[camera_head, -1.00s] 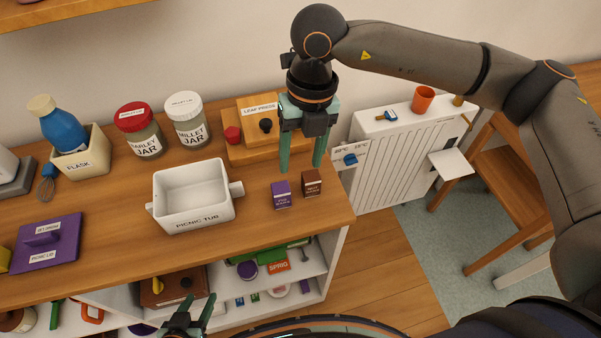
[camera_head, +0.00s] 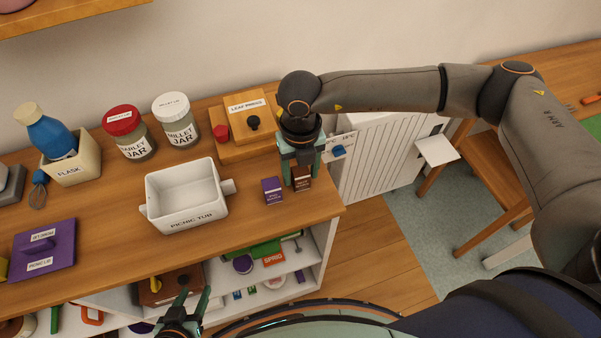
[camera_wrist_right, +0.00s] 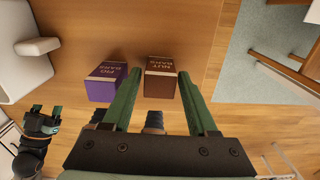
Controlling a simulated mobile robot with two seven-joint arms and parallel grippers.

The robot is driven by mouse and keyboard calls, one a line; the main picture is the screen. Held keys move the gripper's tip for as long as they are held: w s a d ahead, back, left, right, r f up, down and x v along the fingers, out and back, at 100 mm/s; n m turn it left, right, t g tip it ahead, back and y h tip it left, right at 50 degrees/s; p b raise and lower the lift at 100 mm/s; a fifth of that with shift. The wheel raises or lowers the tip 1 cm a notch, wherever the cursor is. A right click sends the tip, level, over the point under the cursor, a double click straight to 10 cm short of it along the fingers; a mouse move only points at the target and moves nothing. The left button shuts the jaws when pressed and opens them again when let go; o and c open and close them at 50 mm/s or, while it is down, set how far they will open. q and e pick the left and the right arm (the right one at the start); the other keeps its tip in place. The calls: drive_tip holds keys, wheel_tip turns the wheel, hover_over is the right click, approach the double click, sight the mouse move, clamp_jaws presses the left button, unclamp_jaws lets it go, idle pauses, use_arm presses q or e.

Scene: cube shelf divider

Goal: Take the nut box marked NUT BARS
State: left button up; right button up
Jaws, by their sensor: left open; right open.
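The brown nut box (camera_head: 301,181) stands on the wooden counter near its right end. In the right wrist view the brown box (camera_wrist_right: 160,78) reads NUT BARS and lies between and just beyond the fingertips. A purple box (camera_head: 272,191) stands just left of it; it also shows in the right wrist view (camera_wrist_right: 106,82), left of the left finger. My right gripper (camera_head: 299,180) is open, pointing down over the nut box, with its fingers around or close to it; contact cannot be told. My left gripper (camera_head: 189,305) is open and empty, low in front of the shelf.
The white picnic tub (camera_head: 188,196) stands left of the purple box. The leaf press (camera_head: 246,127) is behind, close to my right gripper. Jars, a flask holder and a purple picnic lid (camera_head: 45,249) stand further left. The counter's right edge is near.

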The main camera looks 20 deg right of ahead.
drive_tip(key=shift+f, duration=0.75)
drive_tip(key=shift+c, duration=0.4)
clamp_jaws()
